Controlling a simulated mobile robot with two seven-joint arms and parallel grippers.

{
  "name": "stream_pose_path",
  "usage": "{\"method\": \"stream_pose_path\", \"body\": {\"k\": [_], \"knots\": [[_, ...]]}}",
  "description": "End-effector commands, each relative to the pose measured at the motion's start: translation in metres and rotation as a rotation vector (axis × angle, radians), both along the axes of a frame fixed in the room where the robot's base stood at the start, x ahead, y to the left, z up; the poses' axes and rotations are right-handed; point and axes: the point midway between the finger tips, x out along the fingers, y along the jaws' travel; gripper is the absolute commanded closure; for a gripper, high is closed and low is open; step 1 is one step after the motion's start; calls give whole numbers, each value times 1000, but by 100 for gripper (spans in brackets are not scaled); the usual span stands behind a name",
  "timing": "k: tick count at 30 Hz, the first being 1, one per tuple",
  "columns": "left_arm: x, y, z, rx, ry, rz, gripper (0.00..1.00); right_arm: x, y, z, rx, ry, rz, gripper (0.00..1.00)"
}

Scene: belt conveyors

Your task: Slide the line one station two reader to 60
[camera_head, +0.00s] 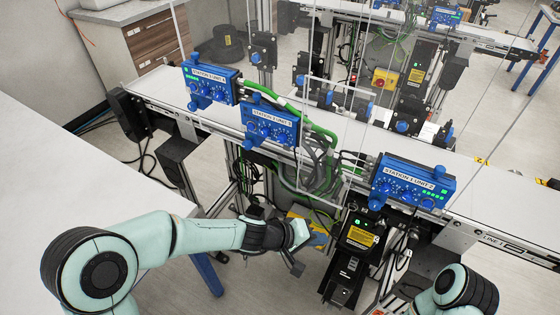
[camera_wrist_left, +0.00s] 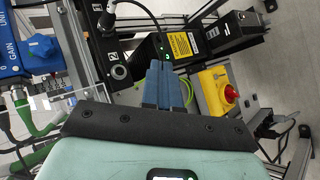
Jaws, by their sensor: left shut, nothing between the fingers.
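My left gripper (camera_head: 316,240) is low in front of the near conveyor, among the hardware under it. In the left wrist view its blue fingers (camera_wrist_left: 166,68) are together with nothing between them. Beyond them is a black box with a yellow label (camera_wrist_left: 182,45); a box like it (camera_head: 360,237) shows in the head view. A black block marked 2 with a round lens-like face (camera_wrist_left: 120,72) is left of the fingers, apart from them. I cannot tell which part is the station two reader, and no scale reading is legible. My right gripper is out of view.
Blue control units sit along the conveyor edge, one labelled Station 1 Unit 2 (camera_head: 412,184). Green cables (camera_head: 300,121) hang below. A pale bench (camera_head: 70,165) stands at left.

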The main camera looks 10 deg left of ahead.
Motion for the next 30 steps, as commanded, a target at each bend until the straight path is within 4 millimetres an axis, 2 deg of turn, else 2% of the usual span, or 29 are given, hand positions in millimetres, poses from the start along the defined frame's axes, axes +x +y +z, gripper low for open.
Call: {"method": "stream_pose_path", "body": {"k": [1, 3, 5, 7, 11, 15, 18, 22, 25, 30], "knots": [[-5, -13, -11, -143, 114, 2, 100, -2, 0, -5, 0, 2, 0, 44], [-7, -29, -9, -367, 251, 12, 100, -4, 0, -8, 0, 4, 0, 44], [-3, -35, -2, -569, 351, 32, 100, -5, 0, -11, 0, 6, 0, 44], [9, -33, 10, -814, 441, 66, 100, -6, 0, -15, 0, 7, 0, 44], [41, 1, 28, -1251, 528, 151, 100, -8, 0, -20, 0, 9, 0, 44], [70, 58, 31, -1631, 513, 242, 100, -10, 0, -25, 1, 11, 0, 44], [81, 97, 27, -1830, 467, 295, 100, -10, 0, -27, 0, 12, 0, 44], [86, 130, 20, -1981, 408, 338, 100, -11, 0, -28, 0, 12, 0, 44], [88, 139, 21, -2022, 388, 346, 100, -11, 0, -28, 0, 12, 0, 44], [101, 134, 38, -2021, 385, 342, 100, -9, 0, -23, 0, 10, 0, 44]]}}
